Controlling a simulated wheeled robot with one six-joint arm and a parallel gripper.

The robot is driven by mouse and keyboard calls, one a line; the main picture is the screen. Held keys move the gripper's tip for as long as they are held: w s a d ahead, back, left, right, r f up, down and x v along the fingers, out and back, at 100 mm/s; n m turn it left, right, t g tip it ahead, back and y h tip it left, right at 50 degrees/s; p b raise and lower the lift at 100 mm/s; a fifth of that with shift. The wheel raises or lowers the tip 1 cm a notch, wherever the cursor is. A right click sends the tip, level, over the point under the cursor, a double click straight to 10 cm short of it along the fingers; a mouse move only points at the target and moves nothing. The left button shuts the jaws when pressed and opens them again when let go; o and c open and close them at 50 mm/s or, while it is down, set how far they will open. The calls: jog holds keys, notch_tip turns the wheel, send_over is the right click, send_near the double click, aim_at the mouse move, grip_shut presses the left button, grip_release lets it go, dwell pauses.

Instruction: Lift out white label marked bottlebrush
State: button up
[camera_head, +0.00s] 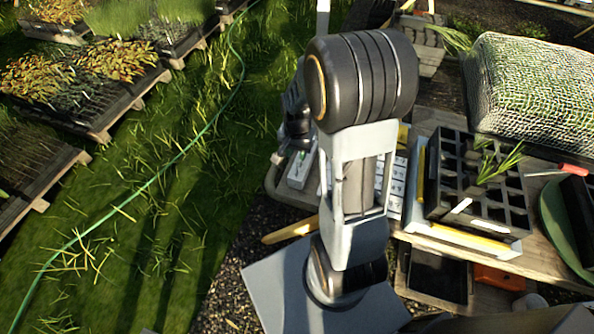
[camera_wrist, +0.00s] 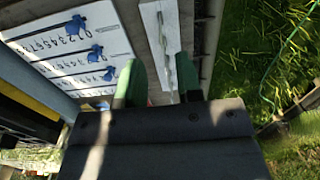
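My gripper (camera_wrist: 162,82) is open in the wrist view, its two green fingers apart with nothing seen held between them. A white strip (camera_wrist: 151,22) lies beyond the fingertips, with a thin greyish piece along its middle. In the head view my gripper (camera_head: 297,122) is a dark shape left of my arm, its fingers unclear. It is above a white piece (camera_head: 297,174) with a green mark at the table's left end. White labels (camera_head: 461,205) show on the front of the black cell tray (camera_head: 436,190). I cannot read bottlebrush on anything.
A white numbered board (camera_wrist: 70,48) with several blue pieces lies beside the strip in the wrist view. The wooden table (camera_head: 552,215) also holds a mesh-covered block (camera_head: 535,85) and a red-handled tool (camera_head: 572,170). Grass and a green hose (camera_head: 150,183) are left.

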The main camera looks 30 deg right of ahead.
send_over(297, 172)
jog(key=shift+w+f+p, duration=0.1)
jog(key=shift+f+p, duration=0.25)
jog(key=shift+f, duration=2.5)
jog(key=shift+c, duration=0.3)
grip_shut()
